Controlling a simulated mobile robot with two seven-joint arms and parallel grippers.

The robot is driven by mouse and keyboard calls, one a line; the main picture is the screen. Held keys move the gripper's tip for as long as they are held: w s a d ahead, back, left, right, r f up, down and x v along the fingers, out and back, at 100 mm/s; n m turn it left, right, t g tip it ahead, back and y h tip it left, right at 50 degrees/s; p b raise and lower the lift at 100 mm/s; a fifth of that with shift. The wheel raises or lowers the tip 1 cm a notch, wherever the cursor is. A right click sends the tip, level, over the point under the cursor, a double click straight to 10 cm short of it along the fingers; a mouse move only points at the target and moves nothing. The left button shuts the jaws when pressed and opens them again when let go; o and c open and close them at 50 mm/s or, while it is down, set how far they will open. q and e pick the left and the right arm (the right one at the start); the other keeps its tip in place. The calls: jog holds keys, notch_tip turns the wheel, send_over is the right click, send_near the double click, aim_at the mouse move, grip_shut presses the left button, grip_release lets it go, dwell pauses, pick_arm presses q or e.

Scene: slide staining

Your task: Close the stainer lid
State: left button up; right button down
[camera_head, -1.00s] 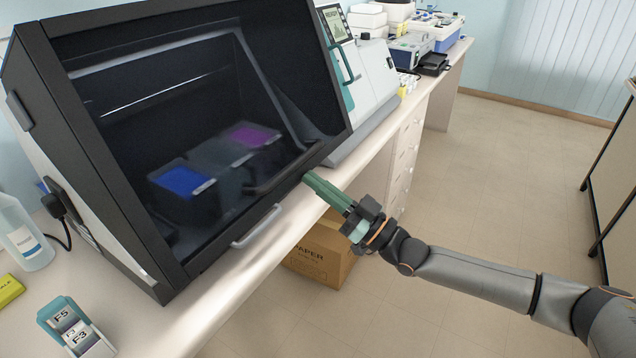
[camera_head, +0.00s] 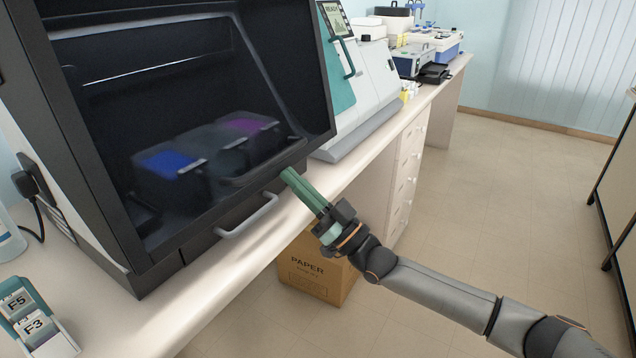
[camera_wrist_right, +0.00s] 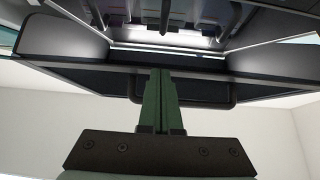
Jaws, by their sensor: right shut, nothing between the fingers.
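The stainer (camera_head: 110,170) is a large dark-framed machine on the bench at the left. Its lid (camera_head: 180,90) is a dark see-through panel over the front, with blue and purple trays showing behind it. I cannot tell how wide any gap under the lid is. A dark bar handle (camera_wrist_right: 205,104) runs along the lid's lower edge in the right wrist view. My right gripper (camera_head: 288,174) has green fingers, shut and empty, with the tips at the lid's lower right edge. The fingers (camera_wrist_right: 160,78) overlap that bar in the wrist view; contact is unclear. My left gripper is out of view.
A silver handle (camera_head: 247,217) sits low on the stainer's front. A white and teal machine (camera_head: 360,75) stands close to its right. A slide holder (camera_head: 32,322) is at the front left. A cardboard box (camera_head: 318,270) is on the floor below my right arm.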

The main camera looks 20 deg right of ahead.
jog(key=f+b, duration=0.1)
jog(key=w+a+f+b, duration=0.1)
jog(key=b, duration=0.1)
jog(key=shift+w+a+f+t+b, duration=0.1)
jog(key=shift+w+f+t+b, duration=0.1)
jog(key=shift+t+b, duration=0.1)
jog(key=shift+w+a+f+y+b, duration=0.2)
jog(key=shift+w+a+y+b, duration=0.1)
jog(key=shift+b, duration=0.4)
jog(key=shift+w, duration=0.1)
